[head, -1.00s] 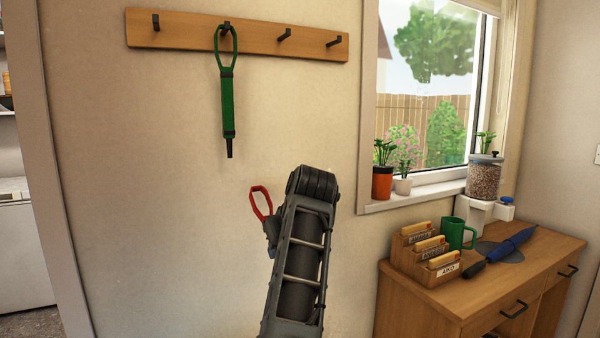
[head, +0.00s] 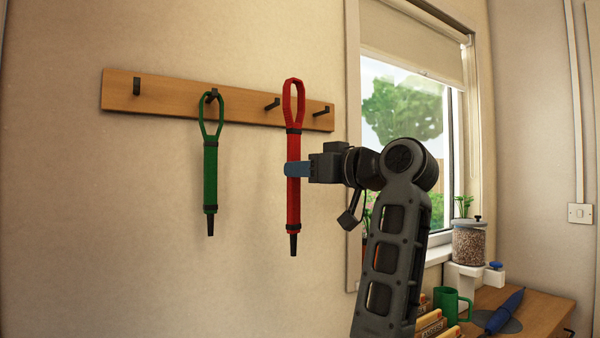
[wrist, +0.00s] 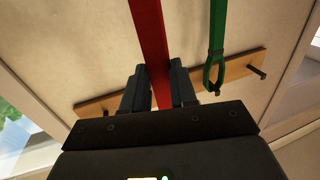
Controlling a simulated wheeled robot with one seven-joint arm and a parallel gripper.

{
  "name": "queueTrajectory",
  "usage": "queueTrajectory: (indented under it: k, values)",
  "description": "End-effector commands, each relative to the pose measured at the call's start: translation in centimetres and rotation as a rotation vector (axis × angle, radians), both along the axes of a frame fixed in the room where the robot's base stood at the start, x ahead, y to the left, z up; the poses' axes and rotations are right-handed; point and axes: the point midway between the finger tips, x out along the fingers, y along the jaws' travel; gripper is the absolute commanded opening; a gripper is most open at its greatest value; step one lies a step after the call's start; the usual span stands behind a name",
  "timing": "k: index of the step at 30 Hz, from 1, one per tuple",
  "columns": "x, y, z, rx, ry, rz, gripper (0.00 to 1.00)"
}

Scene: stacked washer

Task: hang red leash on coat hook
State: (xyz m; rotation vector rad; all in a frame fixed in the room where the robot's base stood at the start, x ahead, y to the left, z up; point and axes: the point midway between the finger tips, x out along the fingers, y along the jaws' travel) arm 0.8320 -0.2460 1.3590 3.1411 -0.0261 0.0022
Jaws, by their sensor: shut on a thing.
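The red leash (head: 293,204) hangs upright in my gripper (head: 292,169), its loop at the top and its dark tip at the bottom. In the head view the loop overlaps the rail between two right-hand hooks; I cannot tell whether it touches a hook. My gripper comes from the right and is shut on the leash's shaft below the loop. The wrist view shows the red shaft (wrist: 151,40) between the two fingers (wrist: 160,90). The coat hook rail (head: 165,95) is a wooden board with dark hooks; the hook (head: 272,104) left of the red loop is bare.
A green leash (head: 210,178) hangs on another hook to the left. The window (head: 405,110) is right of the rail. A desk (head: 530,312) at lower right holds a green mug (head: 453,305), a seed jar (head: 468,243) and card holders. The wall left is clear.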

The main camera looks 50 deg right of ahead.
Motion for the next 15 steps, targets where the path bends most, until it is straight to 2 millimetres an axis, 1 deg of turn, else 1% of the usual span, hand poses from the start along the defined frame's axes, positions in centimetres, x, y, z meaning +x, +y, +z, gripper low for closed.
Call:
queueTrajectory:
  k: [15]
  values:
    - [2.7, -0.7, -0.3, 0.001, 0.002, 0.000, 0.00]
